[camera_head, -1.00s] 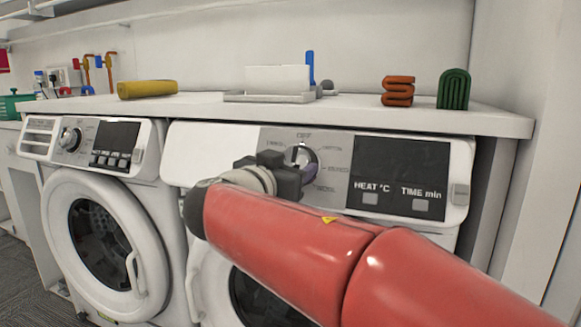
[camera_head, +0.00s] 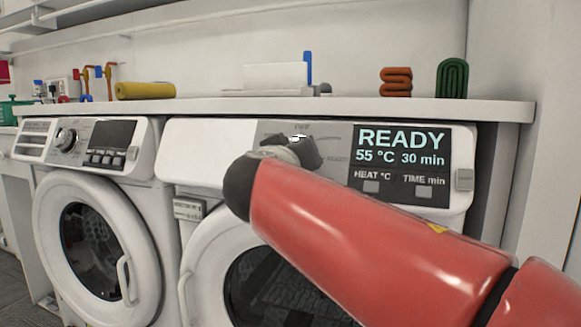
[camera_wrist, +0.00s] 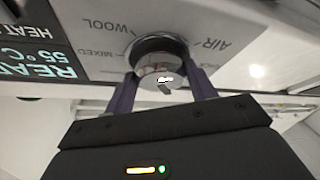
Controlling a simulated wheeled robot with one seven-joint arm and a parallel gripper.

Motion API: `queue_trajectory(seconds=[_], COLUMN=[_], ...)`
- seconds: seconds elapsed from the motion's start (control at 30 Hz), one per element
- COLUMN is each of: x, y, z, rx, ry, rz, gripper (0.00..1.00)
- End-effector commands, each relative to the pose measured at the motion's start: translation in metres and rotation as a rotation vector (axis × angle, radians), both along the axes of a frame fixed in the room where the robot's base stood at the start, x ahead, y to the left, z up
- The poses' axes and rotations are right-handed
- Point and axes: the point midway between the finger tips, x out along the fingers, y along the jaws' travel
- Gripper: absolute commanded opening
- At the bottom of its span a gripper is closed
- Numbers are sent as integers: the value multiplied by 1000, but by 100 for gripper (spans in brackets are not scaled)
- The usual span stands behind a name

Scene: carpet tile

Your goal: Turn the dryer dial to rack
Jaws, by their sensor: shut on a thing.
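The dryer (camera_head: 215,150) is the right-hand machine, with its lit display (camera_head: 402,150) reading "READY 55 °C 30 min". Its round silver dial (camera_wrist: 158,66) sits between my gripper's two purple fingers in the wrist view. My gripper (camera_wrist: 161,84) is shut on the dial, one finger on each side. "WOOL", "AIR" and "MIXED" labels show around it; another label beside the right finger is partly covered, seemingly "RACK". I cannot tell clearly which label the dial points to. In the head view my gripper (camera_head: 292,152) and wrist hide most of the dial.
A washer (camera_head: 90,220) stands to the left. The white counter (camera_head: 220,107) above holds a yellow roll (camera_head: 146,90), a white tray (camera_head: 275,93), folded orange cloth (camera_head: 396,82) and green cloth (camera_head: 453,78). A wall closes the right side.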

Motion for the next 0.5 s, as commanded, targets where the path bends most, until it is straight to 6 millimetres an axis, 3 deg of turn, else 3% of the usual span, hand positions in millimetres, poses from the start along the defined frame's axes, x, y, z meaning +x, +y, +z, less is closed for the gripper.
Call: queue_trajectory(seconds=[0.5], x=[0], y=[-6], z=[11], rx=[-409], ry=[153], rz=[221], gripper=[33])
